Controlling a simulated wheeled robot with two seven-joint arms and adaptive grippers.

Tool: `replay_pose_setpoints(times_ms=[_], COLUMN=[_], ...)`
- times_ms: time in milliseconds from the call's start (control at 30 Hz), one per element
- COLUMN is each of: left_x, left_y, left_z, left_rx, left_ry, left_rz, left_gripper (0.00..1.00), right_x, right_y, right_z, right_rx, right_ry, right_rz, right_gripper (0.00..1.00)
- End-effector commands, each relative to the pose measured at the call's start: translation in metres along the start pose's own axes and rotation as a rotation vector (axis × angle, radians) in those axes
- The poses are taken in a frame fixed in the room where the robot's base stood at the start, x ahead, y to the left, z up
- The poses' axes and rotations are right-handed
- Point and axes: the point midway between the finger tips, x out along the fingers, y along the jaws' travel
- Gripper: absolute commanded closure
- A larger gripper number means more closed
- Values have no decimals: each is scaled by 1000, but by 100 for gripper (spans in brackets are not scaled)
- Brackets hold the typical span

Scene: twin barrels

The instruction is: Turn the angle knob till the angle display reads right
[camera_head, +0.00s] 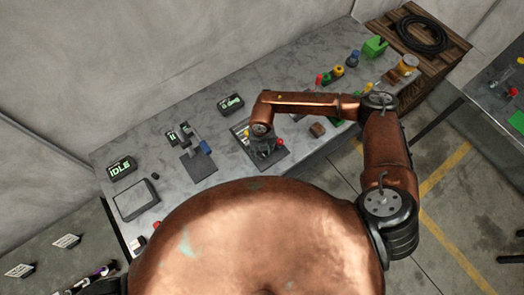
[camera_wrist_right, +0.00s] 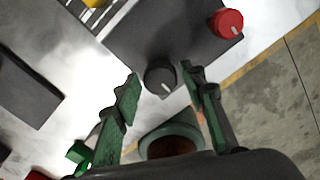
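A black knob (camera_wrist_right: 160,77) with a white pointer line sits near the edge of a dark control panel (camera_wrist_right: 150,30) in the right wrist view. A red knob (camera_wrist_right: 226,23) with a pale line is at the panel's right corner. My right gripper (camera_wrist_right: 160,73) is open, its green fingertips on either side of the black knob with gaps visible. In the head view my right gripper (camera_head: 265,146) points down over the panel and hides much of it; the red knob (camera_head: 280,142) shows beside it. A display (camera_head: 230,103) behind the panel has small green characters, too small to read surely. My left gripper is not seen.
On the long grey table, a display reading IDLE (camera_head: 121,168) and a lever unit (camera_head: 199,160) stand left of the panel. A brown block (camera_head: 317,130) and several coloured items lie to the right. A wooden crate (camera_head: 435,45) with coiled black cable is at the far right end.

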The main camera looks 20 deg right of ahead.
Motion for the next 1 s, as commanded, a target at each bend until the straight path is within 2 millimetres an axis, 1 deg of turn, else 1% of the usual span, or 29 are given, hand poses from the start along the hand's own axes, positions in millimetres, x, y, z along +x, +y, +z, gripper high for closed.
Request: replay_pose_setpoints(times_ms=[33, 67, 433, 633, 767, 1000], left_x=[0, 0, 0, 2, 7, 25], left_y=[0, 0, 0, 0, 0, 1], left_z=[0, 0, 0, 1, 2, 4], left_rx=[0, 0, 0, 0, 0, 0], left_ry=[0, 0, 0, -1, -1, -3], left_rz=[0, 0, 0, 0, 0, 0], left_gripper=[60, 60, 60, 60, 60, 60], right_x=[0, 0, 0, 0, 1, 3], right_y=[0, 0, 0, 0, 0, 0], right_z=[0, 0, 0, 0, 1, 1], right_rx=[0, 0, 0, -12, -46, -193], right_ry=[0, 0, 0, -1, -1, -2], right_rz=[0, 0, 0, 0, 0, 0], right_gripper=[66, 68, 94, 94, 94, 94])
